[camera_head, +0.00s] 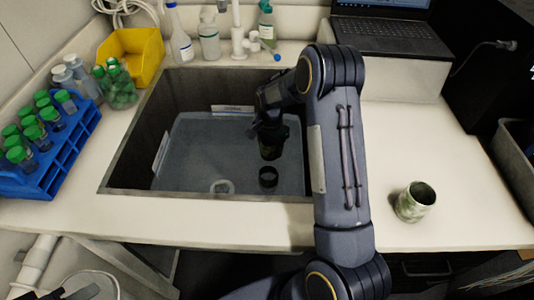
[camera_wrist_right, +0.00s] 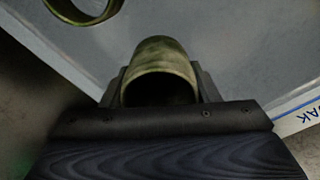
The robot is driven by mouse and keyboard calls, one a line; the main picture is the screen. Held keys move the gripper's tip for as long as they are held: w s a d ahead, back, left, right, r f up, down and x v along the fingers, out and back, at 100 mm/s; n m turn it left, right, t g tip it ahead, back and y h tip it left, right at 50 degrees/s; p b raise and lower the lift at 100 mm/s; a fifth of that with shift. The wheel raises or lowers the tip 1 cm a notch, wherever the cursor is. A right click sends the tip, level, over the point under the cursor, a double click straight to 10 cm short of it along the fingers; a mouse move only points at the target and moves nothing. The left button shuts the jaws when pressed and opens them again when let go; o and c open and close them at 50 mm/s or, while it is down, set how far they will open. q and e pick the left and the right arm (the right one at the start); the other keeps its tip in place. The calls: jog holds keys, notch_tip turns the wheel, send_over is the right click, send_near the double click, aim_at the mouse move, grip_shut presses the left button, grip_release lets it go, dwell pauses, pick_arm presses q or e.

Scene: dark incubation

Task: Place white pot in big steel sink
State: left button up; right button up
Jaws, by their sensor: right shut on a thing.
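My right gripper (camera_head: 268,134) reaches down into the big steel sink (camera_head: 130,140). It is shut on a small mottled green pot (camera_wrist_right: 160,62), which shows dark below the fingers in the head view (camera_head: 270,152). The held pot is inside the sink area; whether it touches the bottom I cannot tell. A pale green-and-white mottled pot (camera_head: 416,202) stands upright on the counter right of my arm.
A blue rack (camera_head: 75,150) of green-capped bottles, a jar (camera_head: 118,90) and a yellow bin (camera_head: 135,55) stand left of the sink. Bottles (camera_head: 180,40) and a tap (camera_head: 238,40) line its back edge. A laptop (camera_head: 395,35) sits back right. Counter around the pale pot is clear.

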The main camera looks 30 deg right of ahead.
aim_at(270, 154)
notch_tip(270, 154, down, 4)
jog(key=shift+r, duration=0.15)
jog(key=shift+f, duration=0.2)
jog(key=o, duration=1)
jog(key=shift+r, duration=0.1)
